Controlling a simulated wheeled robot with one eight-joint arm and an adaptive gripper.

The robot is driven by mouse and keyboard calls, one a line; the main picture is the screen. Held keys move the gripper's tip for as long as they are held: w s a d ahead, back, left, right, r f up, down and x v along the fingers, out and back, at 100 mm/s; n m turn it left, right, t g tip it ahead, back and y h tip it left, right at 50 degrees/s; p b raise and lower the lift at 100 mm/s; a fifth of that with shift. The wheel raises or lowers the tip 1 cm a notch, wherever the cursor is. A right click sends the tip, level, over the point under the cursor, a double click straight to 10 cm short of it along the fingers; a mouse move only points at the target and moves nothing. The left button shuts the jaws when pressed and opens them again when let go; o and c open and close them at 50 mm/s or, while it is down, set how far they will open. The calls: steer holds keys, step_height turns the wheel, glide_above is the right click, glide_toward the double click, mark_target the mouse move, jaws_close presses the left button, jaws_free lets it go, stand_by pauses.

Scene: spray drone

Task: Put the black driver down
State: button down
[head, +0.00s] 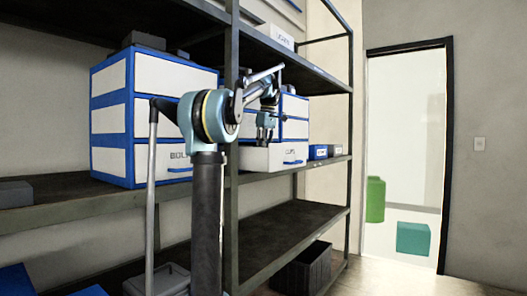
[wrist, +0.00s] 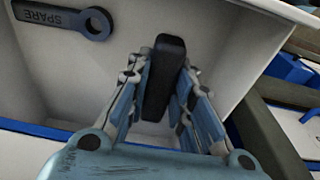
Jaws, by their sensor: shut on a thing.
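The black driver (wrist: 164,68) is between the fingers of my gripper (wrist: 163,92) in the wrist view. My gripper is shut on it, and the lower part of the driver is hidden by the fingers. The driver is over the inside of a white open drawer (wrist: 215,30). In the head view my gripper (head: 265,130) points down just above the white pulled-out drawer (head: 268,158) of a blue-framed cabinet. The driver is not clear there. I cannot tell whether the driver touches the drawer floor.
A dark wrench-shaped piece marked SPARE (wrist: 58,17) lies in the drawer at the upper left of the wrist view. A larger blue and white cabinet (head: 112,120) stands left on the shelf. A dark shelf post (head: 231,215) stands close to my arm. Small blue boxes (head: 318,152) are to the right.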

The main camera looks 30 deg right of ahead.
steer(key=shift+f, duration=0.15)
steer(key=c, duration=1.4)
jaws_free()
steer(key=r, duration=0.4)
steer(key=s+r, duration=0.1)
steer(key=r, duration=0.7)
steer(key=shift+s+d+r, duration=0.1)
steer(key=shift+s+d, duration=0.05)
steer(key=shift+d, duration=0.1)
steer(key=shift+s, duration=0.1)
